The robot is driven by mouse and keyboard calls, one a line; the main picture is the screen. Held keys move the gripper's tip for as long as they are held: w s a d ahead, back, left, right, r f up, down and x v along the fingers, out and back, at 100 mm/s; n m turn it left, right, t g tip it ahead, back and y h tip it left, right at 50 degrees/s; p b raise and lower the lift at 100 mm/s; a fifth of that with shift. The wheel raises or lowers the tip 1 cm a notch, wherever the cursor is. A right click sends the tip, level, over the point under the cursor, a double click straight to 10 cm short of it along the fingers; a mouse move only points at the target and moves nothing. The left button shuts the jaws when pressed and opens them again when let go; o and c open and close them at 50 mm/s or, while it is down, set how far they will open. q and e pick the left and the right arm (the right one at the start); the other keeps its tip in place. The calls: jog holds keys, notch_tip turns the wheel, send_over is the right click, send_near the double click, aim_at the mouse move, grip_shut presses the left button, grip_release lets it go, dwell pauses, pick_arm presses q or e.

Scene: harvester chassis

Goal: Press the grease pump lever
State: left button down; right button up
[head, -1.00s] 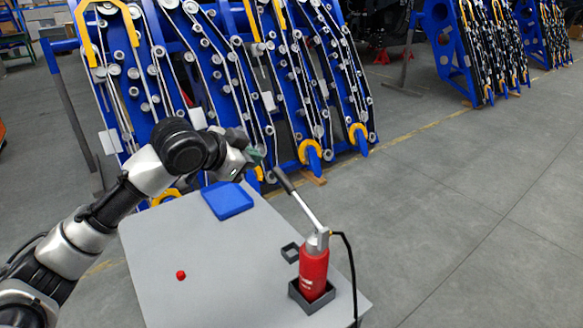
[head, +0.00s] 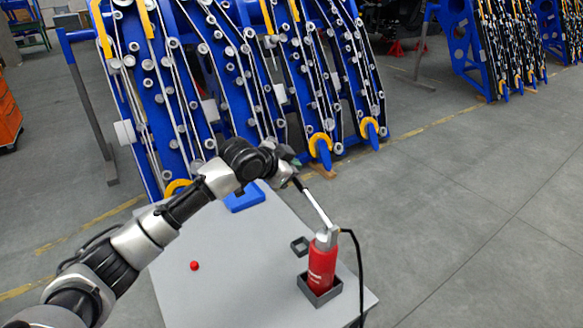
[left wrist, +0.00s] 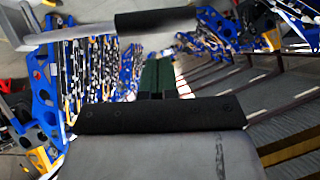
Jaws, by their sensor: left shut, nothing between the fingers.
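The grease pump has a red body (head: 322,268) and stands upright in a dark square holder on the grey table. Its silver lever (head: 316,207) rises to the upper left and ends in a black grip (head: 299,184). My left gripper (head: 293,161) is shut and empty, just above the grip's upper end in the head view. In the left wrist view its green fingers (left wrist: 158,72) lie together, and the black grip (left wrist: 155,20) crosses beyond their tips. I cannot tell whether they touch. My right gripper is not in view.
The grey table (head: 235,265) bears a blue tray (head: 244,197), a small red knob (head: 195,266) and a small dark square ring (head: 300,246). A black hose (head: 360,275) hangs from the pump. Large blue chassis panels (head: 240,75) stand behind. Floor at right is clear.

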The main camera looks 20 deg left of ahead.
pick_arm(q)
jog(key=shift+w+a+f, duration=0.15)
jog(key=shift+w+f, duration=0.05)
jog(key=shift+f, duration=0.45)
jog(key=shift+w+a+f, duration=0.1)
jog(key=shift+w+f, duration=0.05)
jog(key=shift+f, duration=0.45)
notch_tip(320, 180, down, 9)
jog(key=w+a+n+g+h+b, duration=0.1)
jog(key=n+g+h+b, duration=0.1)
jog(key=b, duration=0.3)
jog(key=shift+w+a+f+n+g+h, duration=0.15)
jog(key=shift+a+n+g+h, duration=0.2)
jog(key=shift+n+h, duration=0.35)
